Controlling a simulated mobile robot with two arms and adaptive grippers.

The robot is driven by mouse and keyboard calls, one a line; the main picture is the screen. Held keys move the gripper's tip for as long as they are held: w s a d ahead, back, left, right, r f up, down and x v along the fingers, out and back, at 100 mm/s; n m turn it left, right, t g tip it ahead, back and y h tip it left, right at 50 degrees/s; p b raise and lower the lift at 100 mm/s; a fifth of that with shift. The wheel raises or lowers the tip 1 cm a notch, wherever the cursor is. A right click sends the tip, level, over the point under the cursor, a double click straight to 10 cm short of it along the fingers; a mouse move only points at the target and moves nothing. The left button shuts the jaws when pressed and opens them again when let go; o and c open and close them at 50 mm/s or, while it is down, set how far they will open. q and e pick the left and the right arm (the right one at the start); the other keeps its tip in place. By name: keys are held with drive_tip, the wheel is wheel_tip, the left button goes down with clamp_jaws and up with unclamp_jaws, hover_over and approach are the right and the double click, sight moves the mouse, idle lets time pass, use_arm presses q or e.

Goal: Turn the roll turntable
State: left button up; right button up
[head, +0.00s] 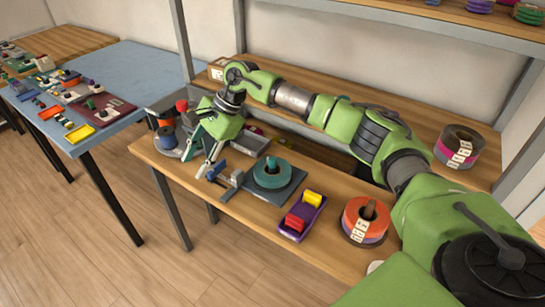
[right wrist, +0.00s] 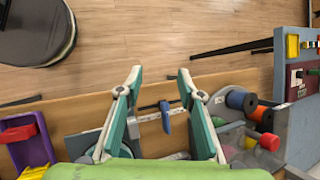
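A teal roll (head: 272,171) lies flat on a dark grey square base (head: 288,188) on the wooden bench; I take this to be the roll turntable. My right gripper (head: 207,168) is left of it, above the bench, fingers pointing down. In the right wrist view the right gripper (right wrist: 160,76) is open, with nothing held between its fingers. My left gripper is not in view.
A purple tray (head: 290,232) with red and yellow blocks and an orange roll (head: 366,221) stand along the bench to the right. Spools (head: 167,138) crowd its left end. A blue table (head: 130,75) with small parts is further left. A shelf stands behind.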

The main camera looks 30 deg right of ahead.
drive_tip(key=d+r+h, duration=0.3)
drive_tip(key=d+h, duration=0.1)
drive_tip(key=d, duration=1.1)
wheel_tip(320, 180, up, 3)
drive_tip(key=g+h, duration=0.2)
hover_over(273, 158)
wheel_tip(273, 158, down, 14)
drive_tip(key=shift+w+r+p, duration=0.1)
drive_tip(key=shift+r+p, duration=0.05)
drive_tip(key=shift+p, duration=1.1)
clamp_jaws()
